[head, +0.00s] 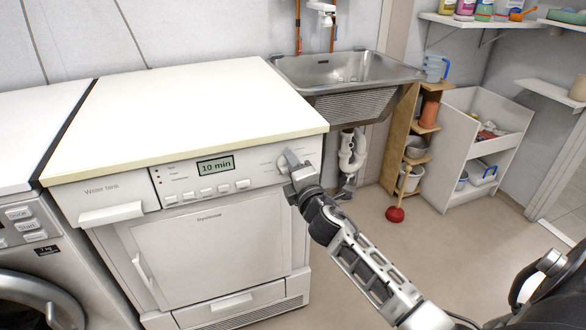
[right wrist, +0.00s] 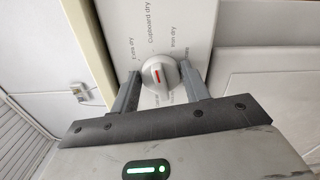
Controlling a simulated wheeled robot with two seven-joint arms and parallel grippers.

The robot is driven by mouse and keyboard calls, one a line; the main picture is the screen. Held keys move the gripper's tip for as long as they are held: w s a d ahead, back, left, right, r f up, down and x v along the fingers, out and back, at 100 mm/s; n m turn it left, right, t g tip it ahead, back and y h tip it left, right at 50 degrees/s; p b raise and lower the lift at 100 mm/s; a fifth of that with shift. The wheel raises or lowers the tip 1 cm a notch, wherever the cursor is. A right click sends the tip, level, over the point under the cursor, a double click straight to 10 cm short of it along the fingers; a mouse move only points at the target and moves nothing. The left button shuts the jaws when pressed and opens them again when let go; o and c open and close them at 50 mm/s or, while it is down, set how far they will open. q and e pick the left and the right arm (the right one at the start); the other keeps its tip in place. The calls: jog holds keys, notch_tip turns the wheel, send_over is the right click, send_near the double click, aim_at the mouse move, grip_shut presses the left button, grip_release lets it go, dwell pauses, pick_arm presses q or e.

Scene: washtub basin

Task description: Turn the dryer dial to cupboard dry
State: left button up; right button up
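In the head view the right gripper (head: 290,168) partly covers the dial (head: 283,161) at the right end of the dryer's panel. My left gripper is not in view.
The white dryer (head: 206,245) has a display (head: 215,165) reading "10 min" and a row of buttons. A washing machine (head: 30,250) stands to its left. A metal sink (head: 345,70) is behind right. A red plunger (head: 395,214) stands on the otherwise clear floor.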

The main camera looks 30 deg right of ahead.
jog(key=o, duration=0.3)
jog(key=shift+o, duration=0.2)
jog(key=v, duration=1.6)
jog(key=shift+f, duration=0.1)
